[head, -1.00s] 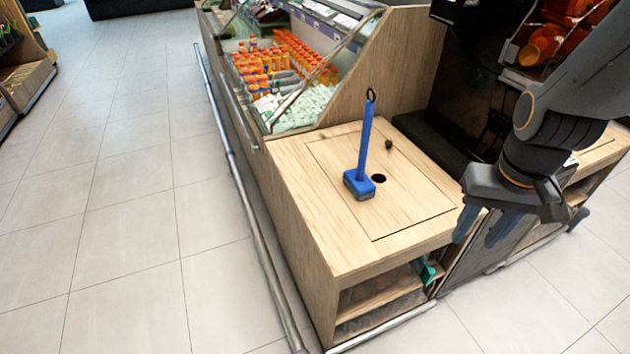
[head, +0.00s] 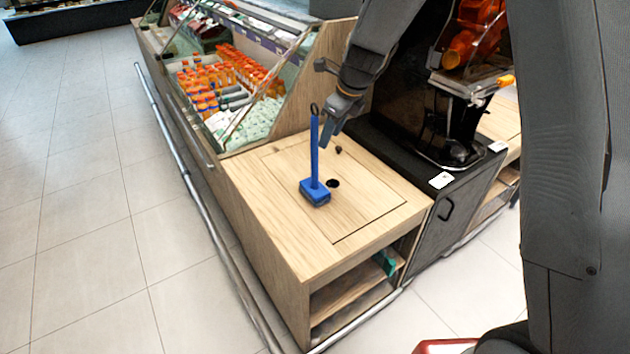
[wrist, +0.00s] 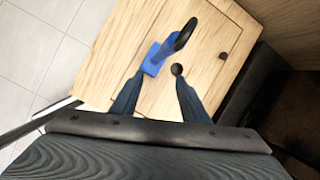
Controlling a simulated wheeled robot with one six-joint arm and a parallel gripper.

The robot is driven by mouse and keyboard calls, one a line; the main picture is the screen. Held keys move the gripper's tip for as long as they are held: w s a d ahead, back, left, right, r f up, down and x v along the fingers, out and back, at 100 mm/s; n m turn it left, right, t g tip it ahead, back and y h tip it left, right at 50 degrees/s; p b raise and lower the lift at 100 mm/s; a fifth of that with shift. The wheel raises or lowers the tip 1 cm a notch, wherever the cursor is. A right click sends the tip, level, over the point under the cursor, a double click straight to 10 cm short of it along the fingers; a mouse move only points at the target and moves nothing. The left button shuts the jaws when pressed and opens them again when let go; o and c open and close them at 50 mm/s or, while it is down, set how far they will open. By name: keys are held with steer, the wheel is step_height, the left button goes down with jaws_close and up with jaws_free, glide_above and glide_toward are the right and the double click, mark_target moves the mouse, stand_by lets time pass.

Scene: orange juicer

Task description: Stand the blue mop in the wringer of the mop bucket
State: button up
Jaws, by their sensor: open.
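The blue mop (head: 315,150) stands upright on the wooden counter top, its blocky blue head down and a dark loop at the top of its handle. It also shows in the wrist view (wrist: 158,57), seen from above, with the dark loop nearest the camera. My gripper (head: 327,138) is open and empty, just right of the upper handle in the head view. In the wrist view the spread fingers (wrist: 157,92) point toward the mop, which lies beyond the left fingertip. I cannot make out the mop bucket or its wringer in either view.
The wooden counter (head: 270,215) has a dark round hole (head: 333,183) beside the mop head and a small dark knob (head: 338,149). A glass-fronted display of bottles (head: 215,85) stands behind left. A black juicer unit (head: 445,150) stands right. Tiled floor at left is clear.

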mark_target(315, 145)
steer(key=shift+w+a+f+m+p, duration=0.5)
steer(key=shift+w+a+f, duration=0.25)
steer(key=shift+f, duration=0.45)
steer(key=shift+w+a+f+m+p, duration=0.45)
steer(key=shift+w+a+f, duration=0.3)
steer(key=shift+f, duration=0.5)
steer(key=shift+w+a+f+m+p, duration=0.5)
steer(key=shift+w+a+f, duration=0.2)
steer(key=shift+f, duration=0.5)
jaws_close()
steer(key=shift+r, duration=0.1)
